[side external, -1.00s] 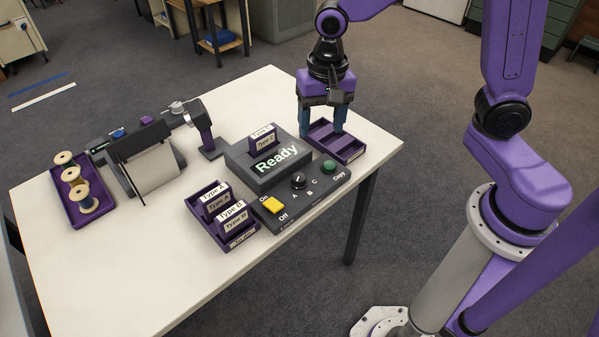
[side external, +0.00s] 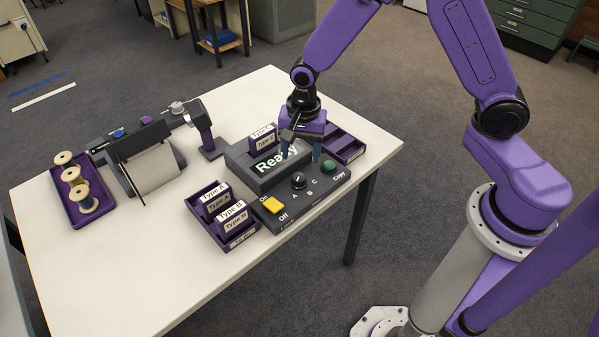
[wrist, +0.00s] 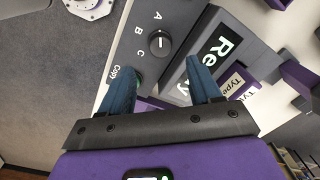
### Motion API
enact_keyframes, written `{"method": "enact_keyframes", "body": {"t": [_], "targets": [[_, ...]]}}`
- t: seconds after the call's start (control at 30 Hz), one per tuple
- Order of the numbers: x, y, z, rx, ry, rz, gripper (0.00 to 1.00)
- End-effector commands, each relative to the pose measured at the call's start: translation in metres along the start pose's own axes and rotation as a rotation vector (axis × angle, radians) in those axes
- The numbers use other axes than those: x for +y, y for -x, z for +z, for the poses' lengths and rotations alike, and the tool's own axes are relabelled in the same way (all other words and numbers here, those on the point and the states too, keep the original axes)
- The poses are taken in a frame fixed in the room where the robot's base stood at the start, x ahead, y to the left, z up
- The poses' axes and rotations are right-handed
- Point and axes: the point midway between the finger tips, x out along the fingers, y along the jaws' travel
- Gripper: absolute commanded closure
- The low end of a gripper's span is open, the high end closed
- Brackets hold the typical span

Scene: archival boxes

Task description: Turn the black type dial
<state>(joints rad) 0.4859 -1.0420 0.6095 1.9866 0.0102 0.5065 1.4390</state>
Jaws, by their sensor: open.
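The black type dial (side external: 298,180) sits on the front panel of the dark machine (side external: 262,186), with letters A, B and C around it. In the wrist view the dial (wrist: 160,43) shows a light pointer line, and lies beyond my fingertips. My gripper (side external: 301,158) is open and empty above the machine, behind the dial and near the green Copy button (side external: 329,167). In the wrist view its two blue fingers (wrist: 162,72) are spread apart, and neither touches the dial. The machine's screen (side external: 268,165) reads "Ready", partly hidden by a finger.
A yellow switch (side external: 273,205) marked Off is left of the dial. A Type C card (side external: 262,139) stands in the machine's top. A purple tray (side external: 237,240) holds Type A and Type B cards; another purple tray (side external: 352,154) lies behind my gripper. The table's front left is clear.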

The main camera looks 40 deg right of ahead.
Motion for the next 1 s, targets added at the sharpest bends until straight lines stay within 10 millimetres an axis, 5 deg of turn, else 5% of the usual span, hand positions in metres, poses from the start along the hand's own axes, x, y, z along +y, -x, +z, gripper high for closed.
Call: {"method": "enact_keyframes", "body": {"t": [0.43,0.93,1.0], "targets": [[0.0,-0.065,0.0,0.0,0.0,0.001,0.37],[0.0,-0.078,0.0,0.0,0.001,-0.002,0.37],[0.0,-0.078,0.0,0.0,0.001,-0.002,0.53]]}}
